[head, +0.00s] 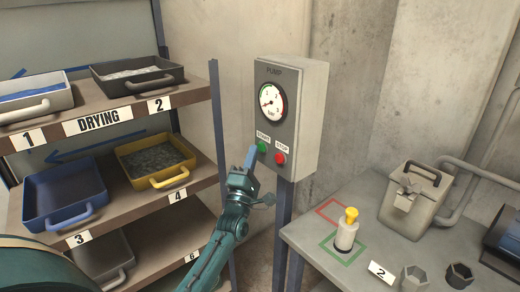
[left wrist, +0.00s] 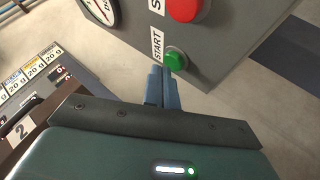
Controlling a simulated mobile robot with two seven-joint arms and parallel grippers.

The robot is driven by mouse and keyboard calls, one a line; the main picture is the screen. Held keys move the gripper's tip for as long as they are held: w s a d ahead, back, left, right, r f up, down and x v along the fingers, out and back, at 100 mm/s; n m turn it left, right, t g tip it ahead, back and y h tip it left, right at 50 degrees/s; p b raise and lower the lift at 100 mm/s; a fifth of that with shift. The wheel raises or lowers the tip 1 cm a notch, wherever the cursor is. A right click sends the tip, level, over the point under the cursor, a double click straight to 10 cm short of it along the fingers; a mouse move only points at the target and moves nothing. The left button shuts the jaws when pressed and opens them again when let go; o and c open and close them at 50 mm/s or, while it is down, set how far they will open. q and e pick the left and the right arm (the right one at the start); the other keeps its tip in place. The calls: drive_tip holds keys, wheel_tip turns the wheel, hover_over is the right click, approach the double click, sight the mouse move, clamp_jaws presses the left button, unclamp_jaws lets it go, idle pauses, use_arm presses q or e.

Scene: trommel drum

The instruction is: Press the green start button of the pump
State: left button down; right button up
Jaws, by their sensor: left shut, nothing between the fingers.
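The grey pump box (head: 310,110) stands on a post, with a round pressure gauge (head: 271,102) above its buttons. The green start button (head: 262,147) is at the lower left of its front, and the red stop button (head: 280,158) is to its right. My left gripper (head: 251,158) is shut, with its blue fingertips just in front of the green button. In the left wrist view the fingertips (left wrist: 164,74) point at the green button (left wrist: 175,58) and overlap its lower edge; I cannot tell whether they touch it. The red button (left wrist: 184,8) shows above. My right gripper is not in view.
A drying rack (head: 100,122) with several trays stands at the left. At the right a grey table (head: 310,236) holds a yellow-topped bottle (head: 347,230), a lidded grey container (head: 408,205) and small cups. The wall right of the pump box is bare.

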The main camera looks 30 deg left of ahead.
use_arm(q)
drive_tip(key=shift+w+d+b, duration=0.15)
drive_tip(key=shift+w+b, duration=0.2)
drive_tip(key=shift+w, duration=0.05)
idle(0.5)
drive_tip(key=shift+s, duration=0.15)
drive_tip(key=shift+s+a+p, duration=0.3)
drive_tip(key=shift+s+p, duration=0.2)
drive_tip(key=shift+s, duration=0.2)
drive_tip(key=shift+s+a+p, duration=0.35)
drive_tip(key=shift+s, duration=0.4)
drive_tip(key=shift+s+a+p, duration=0.3)
drive_tip(key=shift+s+p, duration=0.1)
drive_tip(key=shift+s, duration=0.4)
drive_tip(key=shift+s+a+p, duration=0.35)
drive_tip(key=shift+s, duration=0.4)
